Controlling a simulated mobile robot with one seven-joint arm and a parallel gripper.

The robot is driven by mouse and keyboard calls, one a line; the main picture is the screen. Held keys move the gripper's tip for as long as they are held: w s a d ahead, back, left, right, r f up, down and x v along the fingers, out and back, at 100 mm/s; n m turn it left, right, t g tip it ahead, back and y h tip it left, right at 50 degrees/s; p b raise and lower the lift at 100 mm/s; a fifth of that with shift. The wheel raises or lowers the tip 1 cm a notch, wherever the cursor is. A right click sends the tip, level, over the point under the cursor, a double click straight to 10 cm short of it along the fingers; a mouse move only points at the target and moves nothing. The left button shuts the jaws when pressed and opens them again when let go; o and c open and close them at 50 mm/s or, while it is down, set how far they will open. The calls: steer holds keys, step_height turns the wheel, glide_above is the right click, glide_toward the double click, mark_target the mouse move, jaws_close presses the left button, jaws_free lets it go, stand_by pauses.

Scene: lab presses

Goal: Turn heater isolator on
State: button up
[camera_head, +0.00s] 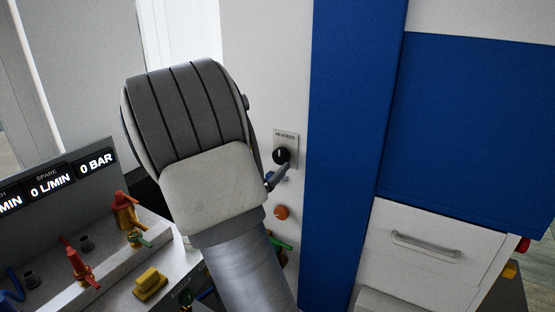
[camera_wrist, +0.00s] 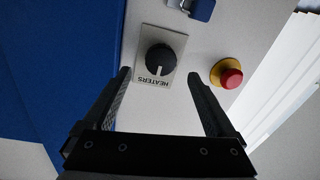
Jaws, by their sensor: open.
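The heater isolator is a black round knob (camera_wrist: 159,60) on a pale plate lettered HEATERS (camera_wrist: 147,79), which shows upside down in the wrist view. A white mark on the knob points toward the lettering. In the head view the knob (camera_head: 281,156) sits on the white panel with its plate (camera_head: 288,136) just right of my wrist. My gripper (camera_wrist: 159,76) is open, with one finger on each side of the knob in the wrist view. Nothing is between the fingers, and no contact with the knob shows. In the head view my wrist hides most of the gripper.
A red push button on a yellow base (camera_wrist: 229,75) is right of the knob in the wrist view. A blue padlock (camera_wrist: 203,9) hangs at the top. An orange-red button (camera_head: 282,212) is below the knob in the head view. Valves (camera_head: 79,268) and a readout panel (camera_head: 58,180) stand left.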

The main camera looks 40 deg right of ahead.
mark_target(280, 158)
steer(key=shift+x, duration=2.75)
steer(key=c, duration=1.4)
steer(key=shift+o, duration=0.2)
